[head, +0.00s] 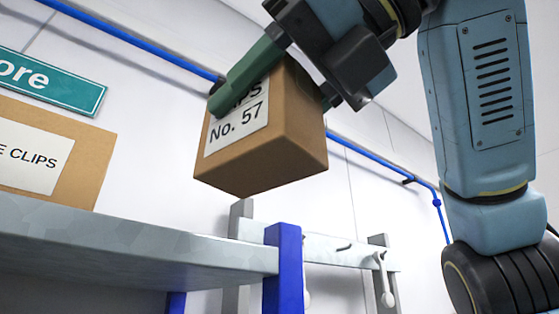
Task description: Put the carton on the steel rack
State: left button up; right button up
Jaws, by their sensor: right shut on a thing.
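A brown carton (278,147) with a white label reading "No. 57" is held up in the air, tilted. My right gripper (268,78) is shut on it from above, with a green finger across the label side. The carton hangs above and beyond the right end of a grey metal shelf (150,240) with a blue post (284,265), which looks like the steel rack. The carton appears apart from the shelf. My left gripper is not in view.
Another brown carton (85,145), labelled "E CLIPS", stands at the left on the shelf. A teal sign (50,80) is on the wall above it. A blue pipe (375,158) runs along the wall. A pale rail with hooks (340,250) is behind the post. The shelf's top surface is hidden from this low angle.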

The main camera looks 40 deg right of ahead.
jog(key=shift+w+f, duration=0.1)
jog(key=shift+w, duration=0.85)
jog(key=shift+w+a+f, duration=0.1)
jog(key=shift+w+f, duration=0.05)
jog(key=shift+w, duration=1.65)
jog(key=shift+w+a+f, duration=0.1)
jog(key=shift+w+f, duration=0.1)
jog(key=shift+w, duration=1.55)
jog(key=shift+w+f, duration=0.15)
jog(key=shift+w, duration=4.5)
jog(key=shift+a+f, duration=0.1)
jog(key=shift+f, duration=0.35)
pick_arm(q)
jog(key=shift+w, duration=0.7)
pick_arm(e)
jog(key=o, duration=1.1)
